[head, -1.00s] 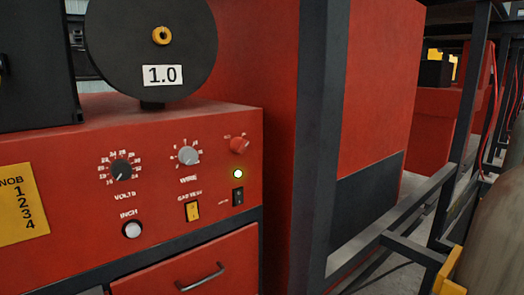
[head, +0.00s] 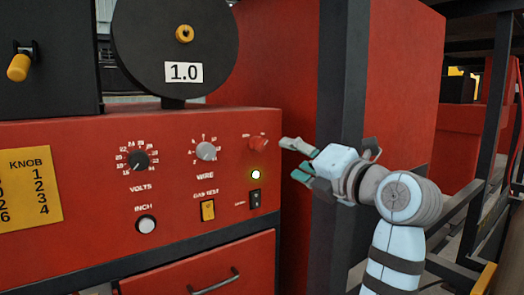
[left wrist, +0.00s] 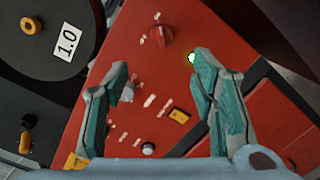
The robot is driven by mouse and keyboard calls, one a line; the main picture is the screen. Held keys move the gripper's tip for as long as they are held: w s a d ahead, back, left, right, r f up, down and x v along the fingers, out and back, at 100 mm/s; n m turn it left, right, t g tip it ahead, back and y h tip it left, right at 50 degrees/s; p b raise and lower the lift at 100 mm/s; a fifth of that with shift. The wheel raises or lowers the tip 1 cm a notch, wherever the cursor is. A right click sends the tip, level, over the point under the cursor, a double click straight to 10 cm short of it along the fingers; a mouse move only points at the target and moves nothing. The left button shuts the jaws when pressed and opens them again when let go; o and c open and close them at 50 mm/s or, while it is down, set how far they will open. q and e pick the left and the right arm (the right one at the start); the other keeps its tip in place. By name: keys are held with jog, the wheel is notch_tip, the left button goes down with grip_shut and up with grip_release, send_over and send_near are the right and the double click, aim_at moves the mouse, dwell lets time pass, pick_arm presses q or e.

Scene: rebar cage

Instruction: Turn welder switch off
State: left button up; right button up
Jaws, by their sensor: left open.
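The red welder panel (head: 100,150) carries a black rocker switch (head: 255,198) at its right edge, below a lit yellowish lamp (head: 256,174). A red rotary knob (head: 258,143) sits above the lamp. My left gripper (head: 291,159) is open and empty, just right of the lamp and red knob, its fingers toward the panel. In the left wrist view, the gripper (left wrist: 159,62) has its fingers spread before the panel. The red knob (left wrist: 160,36) shows between and beyond the tips, and the lamp (left wrist: 191,57) by the right tip. The black switch is not visible there, probably behind that finger.
A yellow gas-test switch (head: 207,210), the WIRE knob (head: 206,151), VOLTS knob (head: 139,160) and INCH button (head: 146,224) share the panel. A black wire spool (head: 175,35) stands above it. A dark upright post (head: 342,70) stands behind my gripper.

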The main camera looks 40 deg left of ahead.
aim_at(263, 146)
pick_arm(q)
jog(key=p+x, duration=0.2)
jog(key=x, duration=1.2)
jog(key=shift+a, duration=0.1)
jog(key=shift+w, duration=0.1)
jog(key=shift+f, duration=0.1)
jog(key=c, duration=1.1)
jog(key=shift+c, duration=0.2)
